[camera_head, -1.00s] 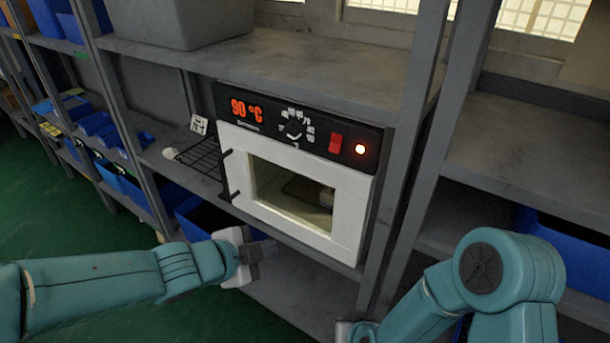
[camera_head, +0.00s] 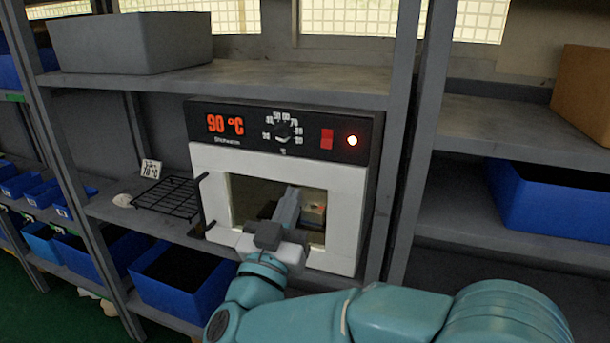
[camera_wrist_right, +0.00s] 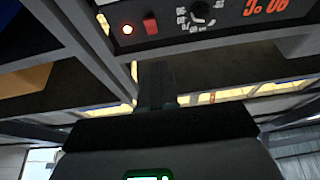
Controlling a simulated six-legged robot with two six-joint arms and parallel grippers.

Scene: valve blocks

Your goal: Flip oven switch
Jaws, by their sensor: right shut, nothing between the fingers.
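The white oven (camera_head: 345,215) with a black control panel stands on a shelf. Its display (camera_head: 225,125) reads 90 °C in orange. The red switch (camera_head: 327,139) sits right of the dial (camera_head: 284,130), beside a lit lamp (camera_head: 352,141). My right gripper (camera_head: 289,200) is shut and empty, pointing up in front of the oven window, below and left of the switch. Whether it touches the window, I cannot tell. In the right wrist view the panel looks upside down, with the switch (camera_wrist_right: 150,24) beyond the fingertips (camera_wrist_right: 156,68). My left gripper is out of view.
A black wire rack (camera_head: 170,197) lies left of the oven. A grey bin (camera_head: 130,42) stands on the shelf above. Blue bins sit lower left (camera_head: 180,285) and on the right shelf (camera_head: 550,205). A shelf post (camera_head: 400,130) rises just right of the oven.

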